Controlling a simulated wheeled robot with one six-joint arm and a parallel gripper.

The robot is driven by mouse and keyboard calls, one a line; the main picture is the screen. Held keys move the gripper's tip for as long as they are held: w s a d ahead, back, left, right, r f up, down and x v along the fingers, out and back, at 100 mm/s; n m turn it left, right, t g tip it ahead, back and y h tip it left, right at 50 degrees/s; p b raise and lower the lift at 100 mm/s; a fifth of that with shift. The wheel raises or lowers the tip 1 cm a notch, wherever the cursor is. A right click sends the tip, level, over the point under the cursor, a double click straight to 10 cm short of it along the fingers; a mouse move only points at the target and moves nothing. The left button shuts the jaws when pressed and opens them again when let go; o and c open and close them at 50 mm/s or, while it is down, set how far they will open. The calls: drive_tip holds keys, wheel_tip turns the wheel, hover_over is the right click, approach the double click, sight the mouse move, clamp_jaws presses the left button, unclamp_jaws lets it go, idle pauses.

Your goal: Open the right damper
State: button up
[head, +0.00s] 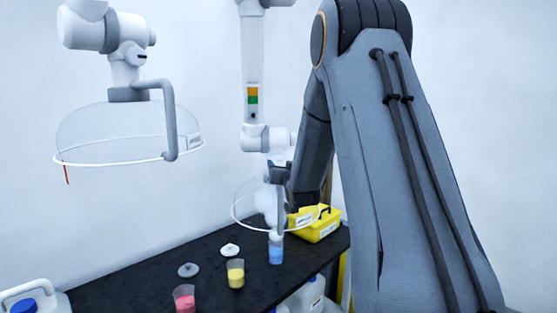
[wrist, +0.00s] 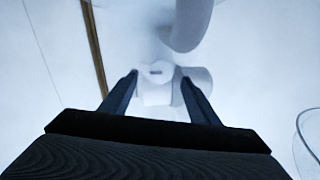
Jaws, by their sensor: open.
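The right extraction arm (head: 252,60) hangs from above in the head view, with an orange and green label on its tube. The clear hood (head: 245,210) hangs below, partly hidden by my arm. In the wrist view my gripper (wrist: 158,76) is open, with its dark fingers apart. A white rounded fitting (wrist: 156,93) with a small grey mark shows between and beyond the fingers. I cannot tell whether it is the right damper or whether the fingers touch it. A curved white handle (wrist: 189,25) is above it.
The left hood (head: 120,135) hangs at the left with its own handle. Below, the black bench (head: 130,283) holds a yellow case (head: 317,231) and beakers of blue (head: 276,254), yellow (head: 236,275) and pink (head: 184,299) contents. White jugs stand lower down.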

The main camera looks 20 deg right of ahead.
sight(278, 161)
drive_tip(key=shift+p+x, duration=0.8)
drive_tip(key=shift+x, duration=1.45)
drive_tip(key=shift+a, duration=0.1)
drive_tip(key=c, duration=1)
drive_tip(key=shift+c, duration=0.2)
